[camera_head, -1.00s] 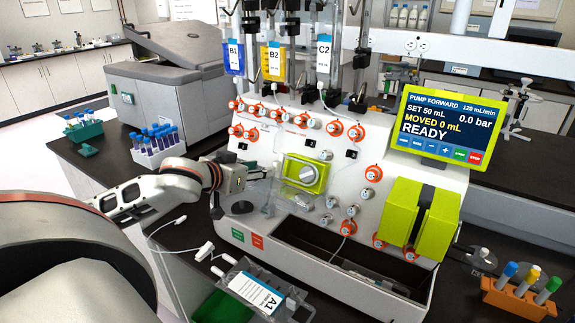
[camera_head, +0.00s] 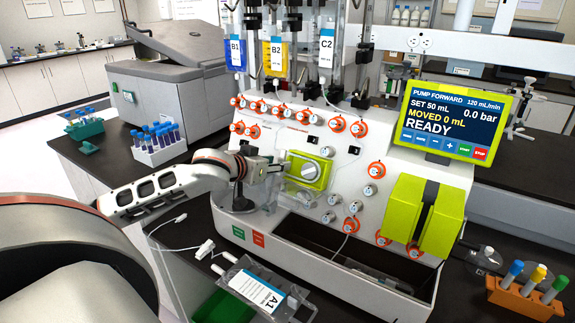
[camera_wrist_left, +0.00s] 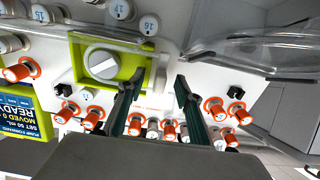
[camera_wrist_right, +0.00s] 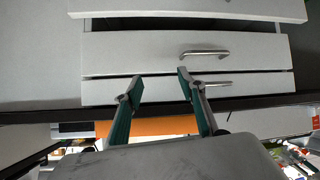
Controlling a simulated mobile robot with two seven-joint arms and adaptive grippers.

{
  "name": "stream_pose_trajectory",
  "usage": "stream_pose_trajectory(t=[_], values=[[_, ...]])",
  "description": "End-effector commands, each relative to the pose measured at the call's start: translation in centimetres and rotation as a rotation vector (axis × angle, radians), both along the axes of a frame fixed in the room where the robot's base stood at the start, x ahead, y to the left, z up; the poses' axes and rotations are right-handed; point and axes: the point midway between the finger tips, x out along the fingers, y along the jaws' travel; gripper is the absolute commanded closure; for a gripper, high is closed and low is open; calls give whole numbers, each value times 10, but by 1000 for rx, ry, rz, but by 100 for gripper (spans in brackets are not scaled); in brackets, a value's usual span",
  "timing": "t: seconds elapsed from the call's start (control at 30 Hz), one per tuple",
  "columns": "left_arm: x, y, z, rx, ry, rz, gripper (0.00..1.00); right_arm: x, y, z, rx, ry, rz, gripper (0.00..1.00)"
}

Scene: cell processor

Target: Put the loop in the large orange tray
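I cannot clearly pick out the loop; clear plastic (camera_head: 293,193) surrounds the lime-green pump head with its grey knob (camera_head: 310,170) on the white machine's front. My left gripper (camera_head: 282,167) is just left of the pump head. My right gripper (camera_wrist_right: 156,82) is open and empty, facing white drawers. An orange surface (camera_wrist_right: 160,126), possibly the large orange tray, shows partly behind its fingers.
The white machine (camera_head: 285,222) carries several orange-ringed valves and a display (camera_head: 440,122). A labelled bag (camera_head: 257,291) lies at its front left. A small orange rack (camera_head: 518,296) with tubes stands at right. Tube racks (camera_head: 158,152) stand at left. Drawers (camera_wrist_right: 200,55) face the right wrist.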

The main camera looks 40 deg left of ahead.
Motion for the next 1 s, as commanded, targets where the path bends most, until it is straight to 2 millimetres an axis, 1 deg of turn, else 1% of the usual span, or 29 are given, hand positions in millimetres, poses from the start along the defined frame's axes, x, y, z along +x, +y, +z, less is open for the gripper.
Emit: stream_pose_trajectory(t=[0.07,0.1,0.17,0.2,0.23,0.57,1.0], values=[[0,0,0,0,0,0,65,0,0,-1,-1,2,0,60],[0,0,0,0,0,0,70,-1,0,-1,-1,2,0,60],[0,0,0,0,0,0,86,-1,0,-2,-1,3,0,60],[0,0,0,0,0,0,96,-1,-1,-2,-1,4,0,60],[0,0,0,0,0,0,100,-1,-1,-2,-1,4,0,60],[-1,0,1,0,0,-1,100,-1,-1,0,-2,4,-1,60],[-10,-1,5,0,1,0,100,-1,-1,13,-2,4,-1,60]])
